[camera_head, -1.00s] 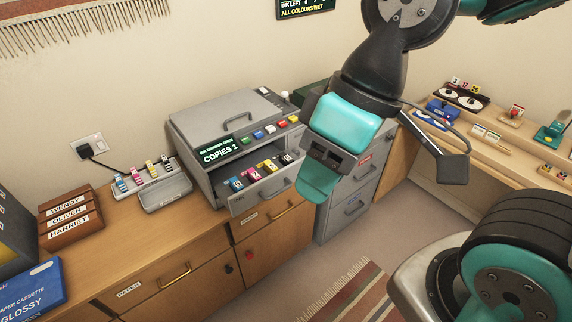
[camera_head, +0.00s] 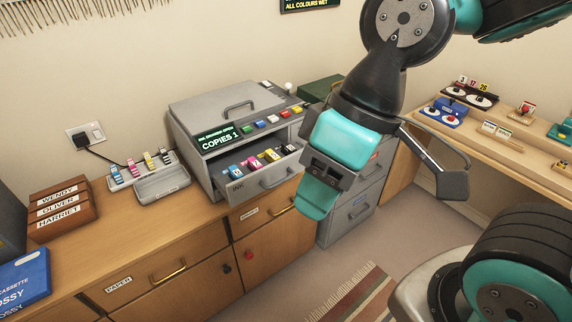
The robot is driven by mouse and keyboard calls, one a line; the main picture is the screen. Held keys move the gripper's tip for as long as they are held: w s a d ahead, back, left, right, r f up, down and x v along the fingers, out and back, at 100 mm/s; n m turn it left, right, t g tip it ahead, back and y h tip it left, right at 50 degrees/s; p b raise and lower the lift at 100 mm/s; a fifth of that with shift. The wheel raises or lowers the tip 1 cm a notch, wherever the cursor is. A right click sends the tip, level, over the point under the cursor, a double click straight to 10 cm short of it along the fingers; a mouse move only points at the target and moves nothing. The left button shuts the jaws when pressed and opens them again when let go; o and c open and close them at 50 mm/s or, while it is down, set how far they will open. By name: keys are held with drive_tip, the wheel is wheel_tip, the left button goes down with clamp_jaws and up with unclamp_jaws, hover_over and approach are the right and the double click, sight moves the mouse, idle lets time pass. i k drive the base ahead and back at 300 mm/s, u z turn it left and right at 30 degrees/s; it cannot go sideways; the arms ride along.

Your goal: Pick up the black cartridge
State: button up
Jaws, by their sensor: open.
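A black cartridge (camera_head: 288,152) sits at the right end of a row in the open ink drawer (camera_head: 275,178) of the grey printer (camera_head: 200,137). Cyan (camera_head: 236,171), magenta (camera_head: 254,164) and yellow (camera_head: 271,157) cartridges stand to its left. Another dark-topped cartridge (camera_head: 165,158) stands at the right end of the small grey rack (camera_head: 122,182) on the counter; its body colour is hard to tell. My gripper (camera_head: 316,197) is open, points down and appears to the right of the drawer in the picture.
Wooden name boxes (camera_head: 62,210) and a blue paper cassette (camera_head: 22,282) are on the left counter (camera_head: 120,247). A grey filing cabinet (camera_head: 345,214) stands behind my gripper. The floor (camera_head: 290,278) in front is partly clear.

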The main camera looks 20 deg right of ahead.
sight(287, 149)
drive_tip(key=k, duration=1.15)
drive_tip(key=z, duration=0.9)
drive_tip(key=i, duration=1.85)
drive_tip(key=u, duration=0.95)
drive_tip(key=i, duration=0.4)
drive_tip(key=u, duration=0.4)
